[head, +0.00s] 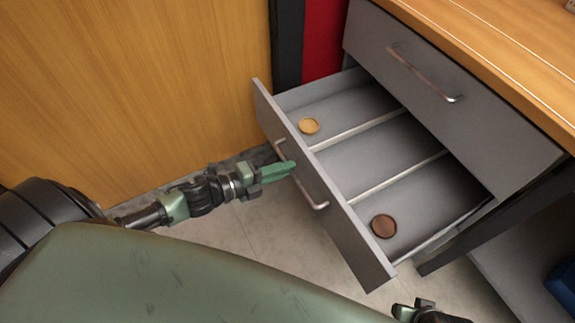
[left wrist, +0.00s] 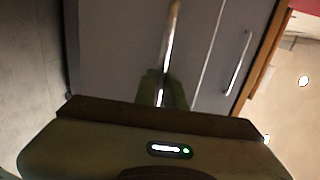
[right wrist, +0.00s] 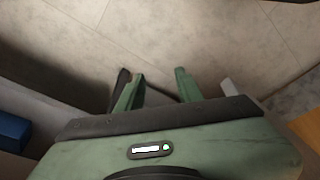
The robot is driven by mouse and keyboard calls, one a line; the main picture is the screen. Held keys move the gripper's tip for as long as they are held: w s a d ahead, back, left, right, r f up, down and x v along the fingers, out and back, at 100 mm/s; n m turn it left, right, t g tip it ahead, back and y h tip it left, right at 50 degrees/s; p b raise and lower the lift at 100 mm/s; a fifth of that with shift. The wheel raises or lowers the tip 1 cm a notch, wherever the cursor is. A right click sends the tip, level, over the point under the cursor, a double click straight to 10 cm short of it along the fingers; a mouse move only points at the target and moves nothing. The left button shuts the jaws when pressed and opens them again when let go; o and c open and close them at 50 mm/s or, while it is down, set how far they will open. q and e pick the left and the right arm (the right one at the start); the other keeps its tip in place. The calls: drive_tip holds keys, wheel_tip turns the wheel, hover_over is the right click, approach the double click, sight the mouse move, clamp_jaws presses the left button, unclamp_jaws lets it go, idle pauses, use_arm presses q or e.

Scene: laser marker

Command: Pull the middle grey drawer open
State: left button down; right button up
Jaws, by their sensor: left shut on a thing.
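The middle grey drawer (head: 325,190) is pulled out from the desk, and its inside shows in the head view. My left gripper (head: 285,170) is shut on the drawer's metal handle (head: 319,205), near the handle's upper end. The handle also runs up between the green fingers in the left wrist view (left wrist: 171,40). My right gripper (right wrist: 160,85) is open and empty above the floor, apart from the drawer.
The closed upper grey drawer (head: 450,110) sits above, under the wooden desktop (head: 515,50). A wooden panel (head: 130,80) stands at the left. A blue object (head: 562,285) is at the lower right. Tiled floor (head: 290,245) lies free in front of the open drawer.

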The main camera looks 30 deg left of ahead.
use_arm(q)
drive_tip(key=c, duration=1.5)
unclamp_jaws()
